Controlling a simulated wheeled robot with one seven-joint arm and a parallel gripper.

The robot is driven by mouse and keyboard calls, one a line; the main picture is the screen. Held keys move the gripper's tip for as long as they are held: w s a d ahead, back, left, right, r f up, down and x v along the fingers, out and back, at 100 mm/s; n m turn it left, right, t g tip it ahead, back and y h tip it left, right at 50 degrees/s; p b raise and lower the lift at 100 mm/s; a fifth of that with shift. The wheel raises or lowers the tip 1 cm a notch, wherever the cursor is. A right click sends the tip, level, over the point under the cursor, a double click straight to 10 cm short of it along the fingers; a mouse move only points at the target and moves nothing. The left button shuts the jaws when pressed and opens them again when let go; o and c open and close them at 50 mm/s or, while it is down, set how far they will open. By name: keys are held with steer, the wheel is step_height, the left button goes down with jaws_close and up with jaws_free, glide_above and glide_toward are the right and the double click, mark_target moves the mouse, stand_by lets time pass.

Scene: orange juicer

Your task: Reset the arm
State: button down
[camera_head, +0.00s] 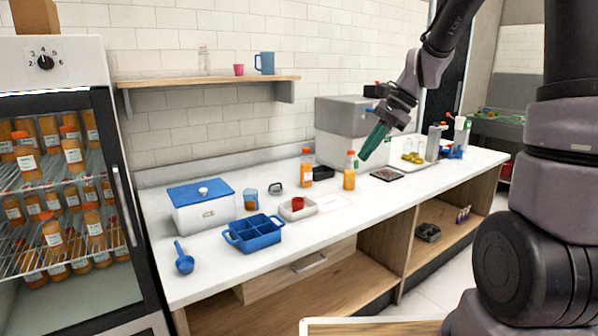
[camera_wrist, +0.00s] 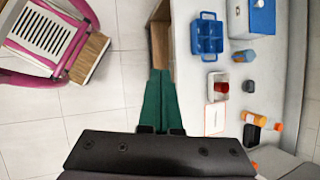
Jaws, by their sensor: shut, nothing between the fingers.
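My gripper (camera_head: 375,141) has green fingers and is in the air above the right half of the white counter (camera_head: 221,273) in the head view. The fingers are shut and empty. In the wrist view the gripper (camera_wrist: 161,73) points past the counter's front edge, with floor on one side. An orange juice bottle (camera_head: 349,177) stands upright just left of and below the fingertips in the head view. I cannot tell the exact distance between them; the fingers hold nothing.
A second bottle (camera_head: 306,168), a small white tray (camera_head: 284,212) with a red cup, a blue divided tray (camera_head: 254,246) and a blue-lidded box (camera_head: 203,216) stand on the counter. A fridge (camera_head: 97,60) is at left. A pink-framed chair (camera_wrist: 75,62) stands on the floor.

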steer(key=s+d+r+n+t+h, duration=0.2)
steer(key=s+d+r+n+t, duration=0.1)
steer(key=s+r, duration=0.3)
steer(key=s+d+r+n+t+h, duration=0.2)
steer(key=s+d+r+n+t, duration=0.2)
steer(key=s, duration=0.7)
step_height(320, 180, up, 2)
steer(key=shift+d+r+n, duration=0.1)
steer(key=shift+d+n, duration=0.35)
steer(key=shift+n, duration=0.15)
